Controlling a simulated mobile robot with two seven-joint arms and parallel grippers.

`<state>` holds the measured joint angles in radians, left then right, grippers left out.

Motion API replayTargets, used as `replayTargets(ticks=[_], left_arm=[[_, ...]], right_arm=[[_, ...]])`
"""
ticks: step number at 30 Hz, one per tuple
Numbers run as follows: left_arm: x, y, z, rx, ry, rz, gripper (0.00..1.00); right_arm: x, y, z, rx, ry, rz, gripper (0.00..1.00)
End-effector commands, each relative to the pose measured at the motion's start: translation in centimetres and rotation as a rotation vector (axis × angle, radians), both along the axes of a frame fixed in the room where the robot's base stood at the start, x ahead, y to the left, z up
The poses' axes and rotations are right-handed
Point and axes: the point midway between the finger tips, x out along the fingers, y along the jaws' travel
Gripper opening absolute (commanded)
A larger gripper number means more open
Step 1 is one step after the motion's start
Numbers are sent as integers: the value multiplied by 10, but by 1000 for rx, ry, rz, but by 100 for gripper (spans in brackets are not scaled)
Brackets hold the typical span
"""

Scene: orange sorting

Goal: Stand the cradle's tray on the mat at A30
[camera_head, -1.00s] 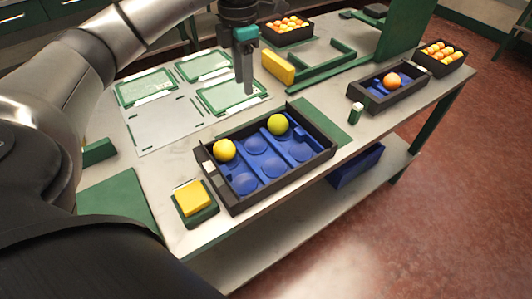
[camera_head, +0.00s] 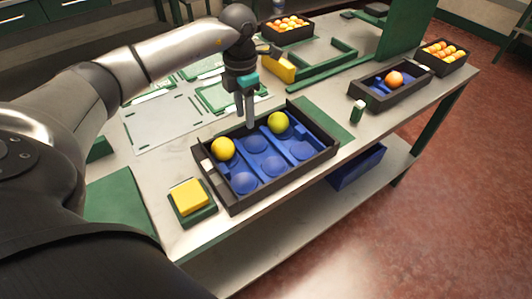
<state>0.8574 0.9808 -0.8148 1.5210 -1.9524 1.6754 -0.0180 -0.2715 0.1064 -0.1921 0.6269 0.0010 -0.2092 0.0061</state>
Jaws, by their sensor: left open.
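A blue tray (camera_head: 272,162) with round cups lies in a large black cradle (camera_head: 285,184) at the front of the table. A yellow fruit (camera_head: 223,148) and a yellow-green fruit (camera_head: 279,123) sit in it; several other cups are empty. My left gripper (camera_head: 249,124) points down over the cradle's back edge, open and holding nothing, apart from both fruits. The pale mat (camera_head: 165,132) with green-framed areas lies behind and left, partly hidden by my left arm. I cannot read any A30 mark. My right gripper is not in view.
A yellow block on a green base (camera_head: 189,197) stands at the front left. A smaller black box (camera_head: 375,103) with one orange, a small green-and-white bottle (camera_head: 357,111), crates of oranges (camera_head: 443,56) and a green upright panel (camera_head: 405,28) stand to the right and back.

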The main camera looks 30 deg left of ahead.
Motion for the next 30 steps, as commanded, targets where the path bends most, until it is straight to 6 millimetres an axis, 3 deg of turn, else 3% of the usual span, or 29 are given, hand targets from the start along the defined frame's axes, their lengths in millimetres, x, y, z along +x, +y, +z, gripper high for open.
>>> replayTargets(ticks=[6,14,26,30], left_arm=[[1,-1,-36,-1,3,-1,44],[1,-1,-39,-1,1,-1,44],[1,-1,-39,0,0,-1,0],[1,-1,-39,0,0,-1,0]], right_arm=[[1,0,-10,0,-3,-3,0],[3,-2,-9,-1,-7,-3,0],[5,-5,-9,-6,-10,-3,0],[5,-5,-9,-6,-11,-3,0]])
